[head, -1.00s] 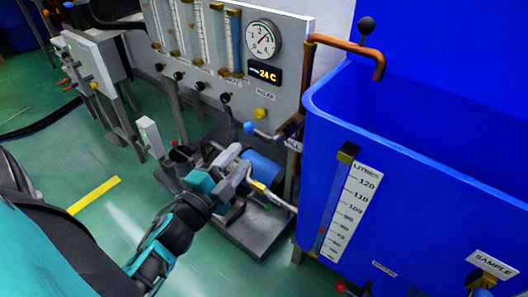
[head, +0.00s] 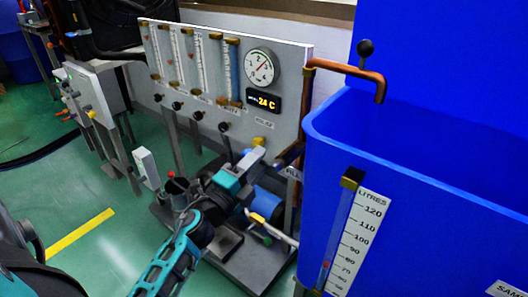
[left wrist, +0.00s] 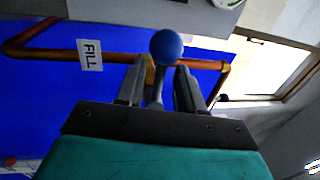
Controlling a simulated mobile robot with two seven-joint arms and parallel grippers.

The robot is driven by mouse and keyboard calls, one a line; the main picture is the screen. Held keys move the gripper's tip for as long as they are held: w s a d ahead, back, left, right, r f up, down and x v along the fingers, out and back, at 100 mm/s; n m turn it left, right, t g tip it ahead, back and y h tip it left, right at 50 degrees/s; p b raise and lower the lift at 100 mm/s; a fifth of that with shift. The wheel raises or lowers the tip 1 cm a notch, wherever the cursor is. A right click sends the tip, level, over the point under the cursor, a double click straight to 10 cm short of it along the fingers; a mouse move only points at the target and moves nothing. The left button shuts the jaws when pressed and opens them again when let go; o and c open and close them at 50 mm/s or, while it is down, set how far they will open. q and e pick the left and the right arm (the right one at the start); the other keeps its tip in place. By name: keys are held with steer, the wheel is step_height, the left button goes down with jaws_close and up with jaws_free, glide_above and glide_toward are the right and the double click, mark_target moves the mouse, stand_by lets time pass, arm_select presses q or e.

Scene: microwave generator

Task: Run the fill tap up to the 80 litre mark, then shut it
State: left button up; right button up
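The fill tap's lever with its blue ball knob (left wrist: 166,46) shows in the left wrist view, with the FILL tag (left wrist: 90,55) on the copper pipe beside it. My left gripper (left wrist: 160,85) is open, its fingers on either side of the lever, with a gap visible. The blue tank (head: 420,165) has a LITRES scale (head: 357,245) and sight tube (head: 336,235). A small red mark shows low on the tube; its exact reading is too small to tell. No stream shows under the copper spout (head: 380,92). My right gripper is out of view.
The grey panel (head: 215,45) carries flow tubes, a round gauge (head: 262,67) and a 24 C display (head: 263,102). A pump on a plinth (head: 260,262) stands below my left arm. Open green floor (head: 110,255) lies left.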

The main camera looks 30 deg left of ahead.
arm_select(q)
steer(key=shift+x, duration=1.45)
jaws_close()
